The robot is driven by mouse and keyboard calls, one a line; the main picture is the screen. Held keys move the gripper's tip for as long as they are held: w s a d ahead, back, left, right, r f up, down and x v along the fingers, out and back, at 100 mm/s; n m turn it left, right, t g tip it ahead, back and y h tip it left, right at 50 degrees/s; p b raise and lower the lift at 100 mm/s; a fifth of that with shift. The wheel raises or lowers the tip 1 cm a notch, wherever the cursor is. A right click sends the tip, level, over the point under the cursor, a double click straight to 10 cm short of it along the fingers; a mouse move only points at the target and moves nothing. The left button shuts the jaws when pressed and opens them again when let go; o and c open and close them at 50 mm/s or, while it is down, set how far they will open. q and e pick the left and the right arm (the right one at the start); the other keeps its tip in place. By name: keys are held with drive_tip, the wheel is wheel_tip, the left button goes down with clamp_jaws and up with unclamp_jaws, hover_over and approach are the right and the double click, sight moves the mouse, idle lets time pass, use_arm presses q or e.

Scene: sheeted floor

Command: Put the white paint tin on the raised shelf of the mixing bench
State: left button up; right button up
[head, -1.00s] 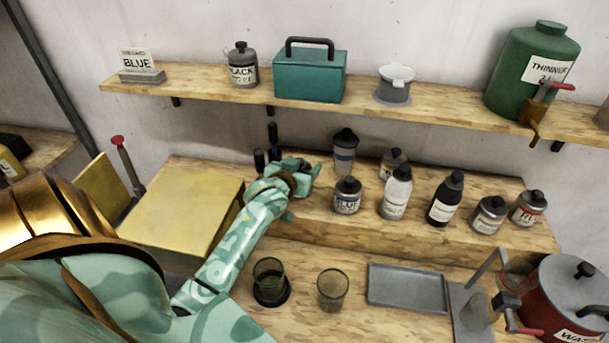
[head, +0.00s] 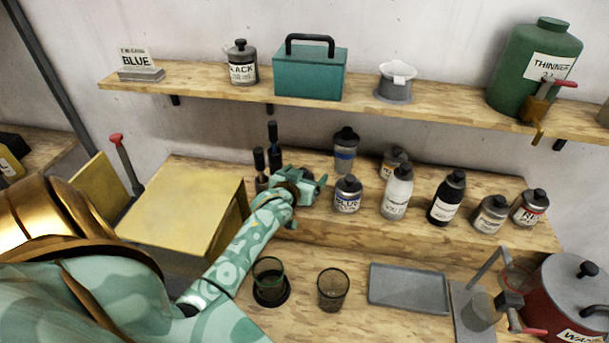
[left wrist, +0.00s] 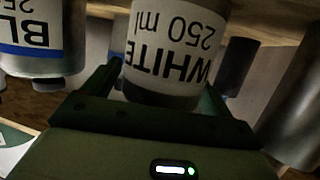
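The white paint tin (left wrist: 168,45) shows in the left wrist view, its "WHITE 250 ml" label upside down in the picture. It sits between the two fingers of my left gripper (left wrist: 162,85), which look closed against its sides. Its lid end is hidden by the gripper. In the head view my left gripper (head: 308,183) is over the raised shelf (head: 310,226) of the mixing bench, left of the blue tin (head: 347,196), and hides the white tin. I cannot tell whether the tin touches the shelf. My right gripper is not in view.
The blue tin is close beside in the left wrist view (left wrist: 42,38). Dark-handled brushes (head: 273,146) stand just left of the gripper. Several bottles and tins, including a red tin (head: 530,208), stand to the right. A wall shelf (head: 430,110) runs above.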

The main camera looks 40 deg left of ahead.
use_arm(q)
drive_tip(key=shift+r, duration=0.15)
drive_tip(key=p+v, duration=0.1)
drive_tip(key=v, duration=1.1)
drive_tip(key=shift+a, duration=0.1)
